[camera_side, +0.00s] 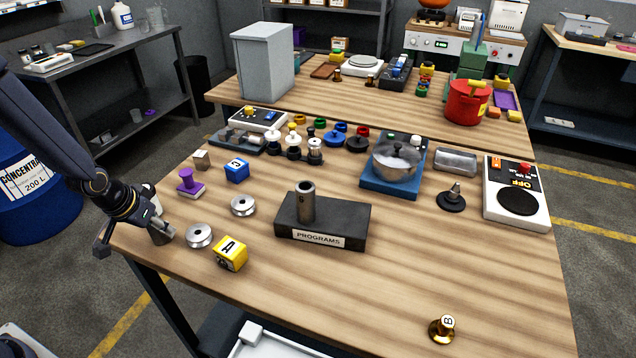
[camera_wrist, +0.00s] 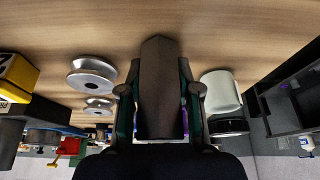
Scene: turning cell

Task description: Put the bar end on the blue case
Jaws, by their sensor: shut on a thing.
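My gripper (camera_side: 152,226) is low over the front left corner of the table and shut on the bar end. The bar end (camera_side: 163,235) is a short grey metal piece; in the wrist view it is a dark faceted bar (camera_wrist: 160,85) between the two fingers. I cannot tell whether it touches the table. A small blue cube-shaped case (camera_side: 236,170) with a white-edged mark on its face stands farther back and to the right of my gripper. Its visible top looks bare. I cannot make it out in the wrist view.
Two silver spools (camera_side: 199,236) and a yellow lettered cube (camera_side: 230,253) lie right of my gripper. A purple stamp-like piece (camera_side: 190,183) and a small grey block (camera_side: 201,160) stand left of the blue case. A dark PROGRAMS block (camera_side: 350,222) holds an upright tube. The front right table is mostly clear.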

